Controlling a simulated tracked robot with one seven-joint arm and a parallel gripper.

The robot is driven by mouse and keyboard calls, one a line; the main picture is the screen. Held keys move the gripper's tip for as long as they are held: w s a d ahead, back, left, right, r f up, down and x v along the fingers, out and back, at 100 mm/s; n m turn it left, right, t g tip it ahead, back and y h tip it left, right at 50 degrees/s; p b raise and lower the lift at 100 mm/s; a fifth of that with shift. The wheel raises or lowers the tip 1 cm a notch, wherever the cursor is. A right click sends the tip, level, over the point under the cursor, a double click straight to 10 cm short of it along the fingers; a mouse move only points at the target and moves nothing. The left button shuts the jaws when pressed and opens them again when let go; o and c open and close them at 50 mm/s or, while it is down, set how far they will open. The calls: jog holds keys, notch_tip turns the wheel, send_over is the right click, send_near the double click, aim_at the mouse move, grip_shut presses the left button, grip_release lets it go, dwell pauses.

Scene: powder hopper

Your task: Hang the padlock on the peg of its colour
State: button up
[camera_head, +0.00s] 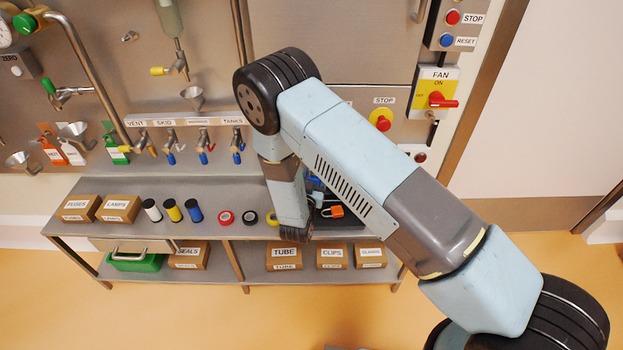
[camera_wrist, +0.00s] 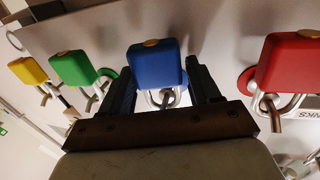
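In the wrist view a blue padlock (camera_wrist: 156,66) sits between the two fingers of my gripper (camera_wrist: 160,80). In the head view a red-orange padlock (camera_head: 333,211) lies over a dark tray (camera_head: 345,223) on the bench. My forearm hides my gripper and part of that tray there.
The metal bench holds boxes (camera_head: 119,208), coloured spools (camera_head: 172,210) and tape rolls (camera_head: 226,217). Above it, small valves (camera_head: 203,150) stick out of the steel wall panel. A red stop button (camera_head: 381,119) and a fan switch (camera_head: 437,99) are on the right.

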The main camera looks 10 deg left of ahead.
jog(key=o, duration=0.3)
jog(key=s, duration=1.3)
jog(key=shift+s+a, duration=0.15)
jog(key=shift+s, duration=0.25)
jog(key=shift+f, duration=0.1)
